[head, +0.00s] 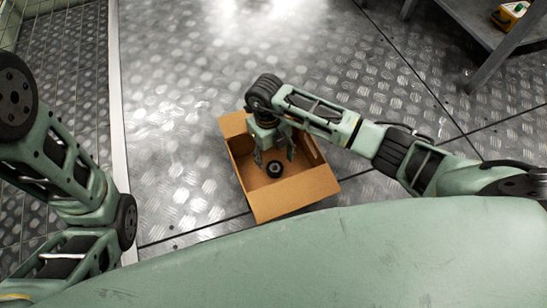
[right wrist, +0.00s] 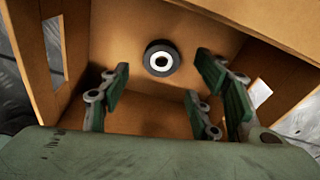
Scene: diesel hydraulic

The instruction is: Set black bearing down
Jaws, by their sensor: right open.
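The black bearing (head: 275,169) is a small dark ring with a pale centre. It lies on the floor of an open cardboard box (head: 295,194). My right gripper (head: 274,158) reaches down into the box with its fingers spread, just above and beside the bearing. In the right wrist view the bearing (right wrist: 162,58) lies beyond the open green-padded fingers (right wrist: 160,100), apart from them. The box walls (right wrist: 255,25) surround it. My left arm comes in at the left of the head view, but its gripper is out of sight.
The box stands on a metal tread-plate floor (head: 175,120), which is clear to the left of and behind it. A metal table (head: 490,30) at the top right carries a yellow item (head: 509,14). My own green body fills the front.

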